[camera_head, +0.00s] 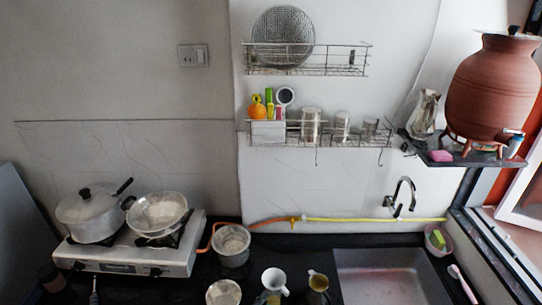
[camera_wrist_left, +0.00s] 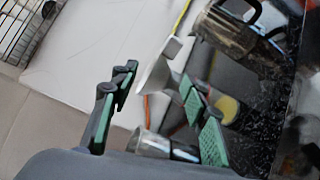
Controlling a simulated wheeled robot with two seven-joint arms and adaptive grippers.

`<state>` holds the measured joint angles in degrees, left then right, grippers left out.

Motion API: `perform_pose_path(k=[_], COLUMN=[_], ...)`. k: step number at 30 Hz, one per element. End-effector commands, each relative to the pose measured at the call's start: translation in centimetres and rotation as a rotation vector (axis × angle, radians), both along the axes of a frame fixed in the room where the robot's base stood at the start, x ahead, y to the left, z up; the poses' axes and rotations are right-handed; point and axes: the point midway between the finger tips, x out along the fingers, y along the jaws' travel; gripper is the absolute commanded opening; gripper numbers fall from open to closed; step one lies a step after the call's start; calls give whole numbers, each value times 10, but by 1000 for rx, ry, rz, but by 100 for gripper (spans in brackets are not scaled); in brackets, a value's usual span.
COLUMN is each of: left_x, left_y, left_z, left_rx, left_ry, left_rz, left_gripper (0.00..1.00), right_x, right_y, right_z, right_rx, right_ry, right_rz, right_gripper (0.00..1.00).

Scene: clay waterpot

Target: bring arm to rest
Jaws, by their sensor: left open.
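My left gripper (camera_wrist_left: 158,88) shows in the left wrist view with its green-padded fingers spread apart. Nothing is held between them. A white cup-like piece (camera_wrist_left: 153,76) and a shiny metal vessel (camera_wrist_left: 150,143) show in the gap, seemingly beyond the fingers; how far, I cannot tell. Neither gripper shows in the head view. There the reddish clay waterpot (camera_head: 493,90) stands upright on a small stand on the dark corner shelf (camera_head: 440,156) at the upper right. A small tap (camera_head: 513,133) is at its lower right.
The gas stove (camera_head: 130,258) holds a lidded pot (camera_head: 90,215) and a pan (camera_head: 158,212). A steel pot (camera_head: 231,245), a white cup (camera_head: 273,281) and a brownish cup (camera_head: 318,282) stand on the counter left of the sink (camera_head: 390,278). Wire racks (camera_head: 307,60) hang on the wall.

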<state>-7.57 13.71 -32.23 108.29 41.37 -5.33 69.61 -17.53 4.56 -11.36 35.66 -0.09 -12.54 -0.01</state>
Motion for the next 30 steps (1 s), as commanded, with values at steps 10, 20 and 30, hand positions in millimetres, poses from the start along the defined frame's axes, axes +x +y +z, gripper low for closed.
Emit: perform_pose_path(k=[10, 20, 30], left_x=[-50, -158, -235], left_y=[76, 227, 299], left_z=[-46, -88, -86], left_rx=[741, 1459, 1685], left_ry=[-26, 163, 331], left_rz=[-105, -373, -568], left_gripper=[42, 42, 42], right_x=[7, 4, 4], right_y=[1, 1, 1], right_z=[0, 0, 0], right_rx=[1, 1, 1], right_ry=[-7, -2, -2], right_rz=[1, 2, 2], right_gripper=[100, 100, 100])
